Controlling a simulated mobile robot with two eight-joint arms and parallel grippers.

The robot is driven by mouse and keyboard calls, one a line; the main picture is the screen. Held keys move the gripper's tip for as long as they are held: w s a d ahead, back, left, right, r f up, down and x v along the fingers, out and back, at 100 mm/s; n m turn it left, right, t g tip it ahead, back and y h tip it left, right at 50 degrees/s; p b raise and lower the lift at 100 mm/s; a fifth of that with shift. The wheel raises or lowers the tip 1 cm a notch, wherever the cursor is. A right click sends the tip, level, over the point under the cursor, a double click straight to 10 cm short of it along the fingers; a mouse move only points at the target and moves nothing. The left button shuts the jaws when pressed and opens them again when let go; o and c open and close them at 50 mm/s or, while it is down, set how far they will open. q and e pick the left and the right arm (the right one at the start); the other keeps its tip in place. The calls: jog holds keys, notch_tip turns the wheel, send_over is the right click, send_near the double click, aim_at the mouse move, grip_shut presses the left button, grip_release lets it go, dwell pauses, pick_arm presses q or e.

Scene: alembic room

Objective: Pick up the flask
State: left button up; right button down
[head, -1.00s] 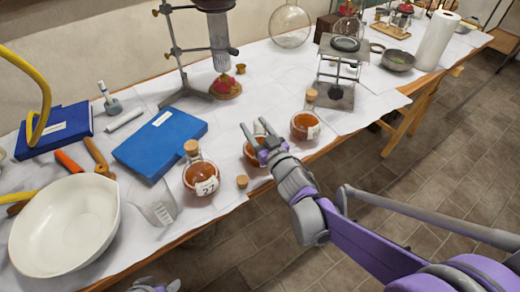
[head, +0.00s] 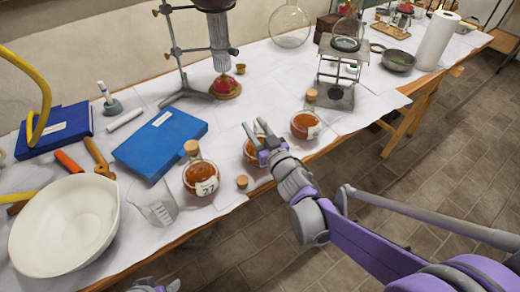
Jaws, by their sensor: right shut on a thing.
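Several round glass flasks with amber liquid stand near the table's front edge. The middle flask (head: 249,152) is partly hidden behind my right gripper (head: 253,129), whose fingers are shut on it near its neck. This flask still looks at table height; I cannot tell whether its base touches the cloth. A corked flask with a number label (head: 201,178) stands to its left, and another corked flask (head: 305,125) to its right. My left gripper (head: 152,287) only just shows at the bottom edge, and its jaws are not clear.
A loose cork (head: 242,182) lies near the front edge. A glass beaker (head: 158,207), a white bowl (head: 65,225) and a blue book (head: 160,143) are to the left. A burner stand (head: 173,50) and a metal lift stand (head: 338,75) are behind. Floor is clear at right.

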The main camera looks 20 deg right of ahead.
jog(key=shift+r, duration=0.1)
dwell(0.7)
notch_tip(320, 180, up, 10)
jog(key=p, duration=0.3)
dwell(0.7)
dwell(1.5)
